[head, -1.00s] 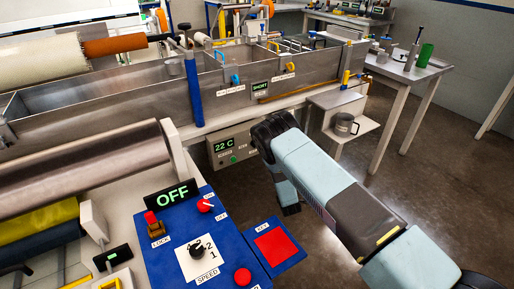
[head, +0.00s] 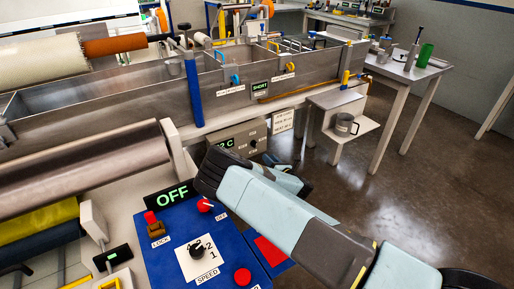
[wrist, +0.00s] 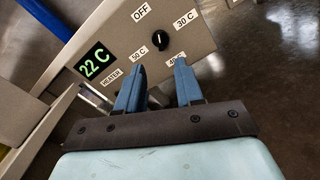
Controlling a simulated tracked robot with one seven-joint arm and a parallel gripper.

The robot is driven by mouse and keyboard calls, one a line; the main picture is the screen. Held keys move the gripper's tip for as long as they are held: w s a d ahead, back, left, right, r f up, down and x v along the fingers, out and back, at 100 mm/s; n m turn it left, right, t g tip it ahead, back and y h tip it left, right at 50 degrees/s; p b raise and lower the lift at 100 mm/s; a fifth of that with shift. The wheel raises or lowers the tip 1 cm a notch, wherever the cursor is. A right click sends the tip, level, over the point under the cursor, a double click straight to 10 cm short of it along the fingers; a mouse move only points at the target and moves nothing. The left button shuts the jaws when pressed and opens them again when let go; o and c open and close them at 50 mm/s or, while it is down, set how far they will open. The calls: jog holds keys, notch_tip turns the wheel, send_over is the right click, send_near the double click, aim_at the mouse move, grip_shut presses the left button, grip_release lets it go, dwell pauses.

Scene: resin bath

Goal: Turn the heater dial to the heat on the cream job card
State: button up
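The heater dial (wrist: 160,40) is a small black knob with a white line on a grey panel; it also shows in the head view (head: 253,143). Labels OFF (wrist: 140,12), 30 C (wrist: 186,18), 40 C (wrist: 175,60) and 50 C (wrist: 138,53) surround it. I cannot tell for sure which label it points at. The display (wrist: 95,61) reads 22 C. My gripper (wrist: 157,70) is open and empty, its blue fingers apart just short of the dial. A pale card (head: 283,121) hangs right of the panel; its small text is unreadable.
A metal bath (head: 130,105) stands above the heater panel. A blue control board (head: 180,260) with a speed knob lies below left. Open floor lies at right.

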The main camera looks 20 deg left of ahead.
aim_at(254, 144)
jog(key=x, duration=1)
jog(key=shift+w+a, duration=0.3)
grip_shut()
